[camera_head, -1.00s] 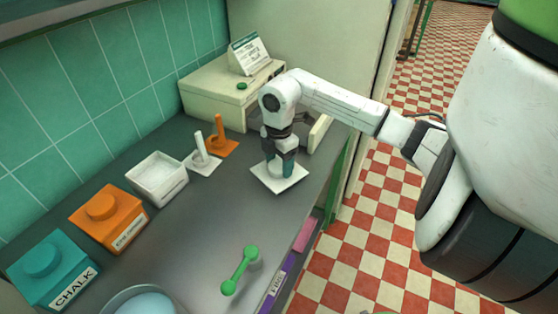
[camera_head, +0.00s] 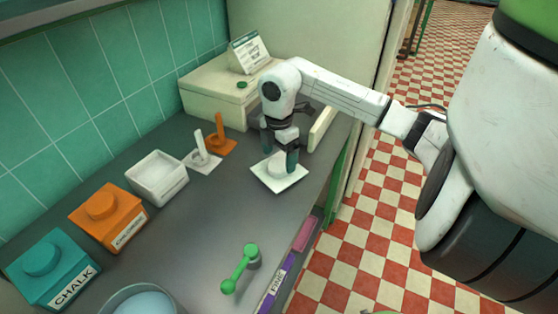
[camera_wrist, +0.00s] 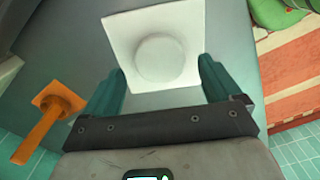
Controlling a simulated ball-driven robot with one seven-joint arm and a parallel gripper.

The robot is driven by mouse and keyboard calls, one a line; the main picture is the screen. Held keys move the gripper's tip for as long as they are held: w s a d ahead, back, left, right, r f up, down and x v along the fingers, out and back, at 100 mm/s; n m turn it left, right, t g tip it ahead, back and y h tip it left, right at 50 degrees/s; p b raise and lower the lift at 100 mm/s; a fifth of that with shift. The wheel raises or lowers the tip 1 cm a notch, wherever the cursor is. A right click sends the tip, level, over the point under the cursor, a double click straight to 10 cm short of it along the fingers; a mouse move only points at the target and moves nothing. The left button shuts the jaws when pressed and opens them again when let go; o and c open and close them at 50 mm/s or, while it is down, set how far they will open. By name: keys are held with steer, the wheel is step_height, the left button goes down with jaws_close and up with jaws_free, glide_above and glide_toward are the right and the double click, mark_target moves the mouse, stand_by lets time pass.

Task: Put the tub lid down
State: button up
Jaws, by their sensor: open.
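The tub lid (camera_head: 290,181) is a white square plate with a round raised knob. It lies flat on the grey counter, near the counter's right edge. In the wrist view the lid (camera_wrist: 118,30) shows whole knob and most of its plate. My gripper (camera_head: 280,160) is above the lid, its two teal fingers spread on either side of the knob. In the wrist view my gripper (camera_wrist: 163,82) is open, with a gap between each finger and the knob. An open white tub (camera_head: 158,182) with pale contents stands to the left on the counter.
A white upright piece (camera_head: 201,150) and an orange one (camera_head: 218,135) stand on square bases behind the tub. Orange (camera_head: 108,222) and teal (camera_head: 52,272) lidded tubs stand front left. The middle counter is clear.

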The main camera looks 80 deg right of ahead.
mark_target(279, 165)
step_height(279, 165, up, 10)
steer(key=b, duration=0.1)
steer(key=shift+f, duration=0.15)
